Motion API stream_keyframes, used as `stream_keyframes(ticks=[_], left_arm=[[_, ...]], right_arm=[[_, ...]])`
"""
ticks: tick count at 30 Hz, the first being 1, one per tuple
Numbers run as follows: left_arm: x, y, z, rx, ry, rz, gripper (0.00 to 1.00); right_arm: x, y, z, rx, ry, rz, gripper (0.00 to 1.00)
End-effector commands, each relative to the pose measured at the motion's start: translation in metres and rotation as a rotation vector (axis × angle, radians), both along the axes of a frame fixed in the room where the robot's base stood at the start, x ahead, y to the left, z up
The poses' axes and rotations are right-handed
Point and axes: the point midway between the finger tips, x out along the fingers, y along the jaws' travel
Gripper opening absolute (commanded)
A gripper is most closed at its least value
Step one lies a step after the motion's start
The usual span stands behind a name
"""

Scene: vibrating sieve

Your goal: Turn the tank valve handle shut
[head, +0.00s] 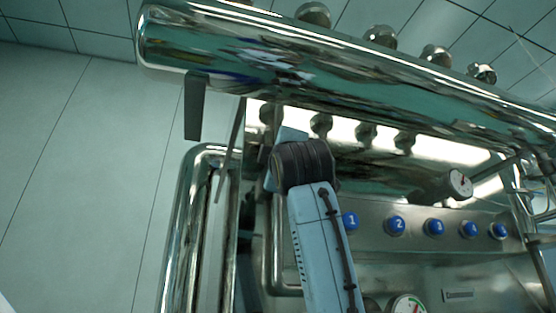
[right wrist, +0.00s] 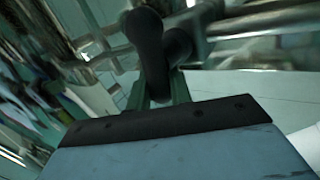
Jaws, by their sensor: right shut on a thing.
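My right gripper (right wrist: 160,88) shows in the right wrist view, shut on a dark rounded handle (right wrist: 146,42) that I take to be the tank valve handle. The handle stands up from between the fingers, near metal pipes. Its exact turn angle is hard to tell. In the head view a blue arm link of mine with a black joint crosses the middle; the gripper and the held handle cannot be made out there. My left gripper is not in view.
A large shiny metal cylinder (head: 330,70) spans the top of the head view. A bent metal pipe (head: 185,225) stands left. Open floor lies further left.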

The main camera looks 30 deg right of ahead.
Motion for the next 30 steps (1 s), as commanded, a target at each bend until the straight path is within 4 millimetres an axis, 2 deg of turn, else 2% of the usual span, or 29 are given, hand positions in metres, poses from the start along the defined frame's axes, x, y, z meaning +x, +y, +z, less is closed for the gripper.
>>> stream_keyframes(ticks=[9, 25, 26, 30], left_arm=[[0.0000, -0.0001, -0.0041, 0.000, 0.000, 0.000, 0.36], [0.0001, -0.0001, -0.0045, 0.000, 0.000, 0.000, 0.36], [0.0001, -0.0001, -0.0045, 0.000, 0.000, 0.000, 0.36], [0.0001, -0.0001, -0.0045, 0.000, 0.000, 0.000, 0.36]], right_arm=[[0.0003, -0.0002, -0.0036, -0.120, 0.030, -0.002, 0.00], [0.0007, 0.0008, -0.0042, -0.145, 0.037, -0.001, 0.00], [0.0007, 0.0008, -0.0042, -0.145, 0.037, -0.001, 0.22], [0.0006, 0.0007, -0.0041, -0.144, 0.037, -0.001, 0.40]])
